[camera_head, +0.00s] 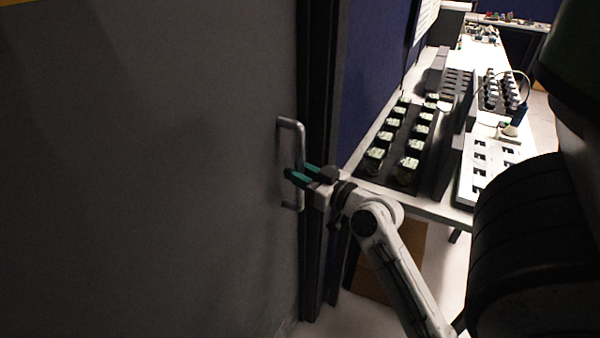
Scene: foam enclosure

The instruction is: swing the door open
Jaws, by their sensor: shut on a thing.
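A large dark grey door (180,180) fills the left of the view. A pale metal bar handle (290,128) stands upright near its right edge. My gripper (300,175) reaches in from the right with its green-tipped fingers around the middle of the handle. It is shut on the handle. The fingers hide a short part of the bar. A dark vertical frame post (319,80) stands just right of the door edge.
Right of the post, a long white table (437,207) holds black trays (393,150) with several small items. A blue partition (375,70) stands behind the post. A brown box (405,262) sits under the table. Pale floor (350,318) shows below.

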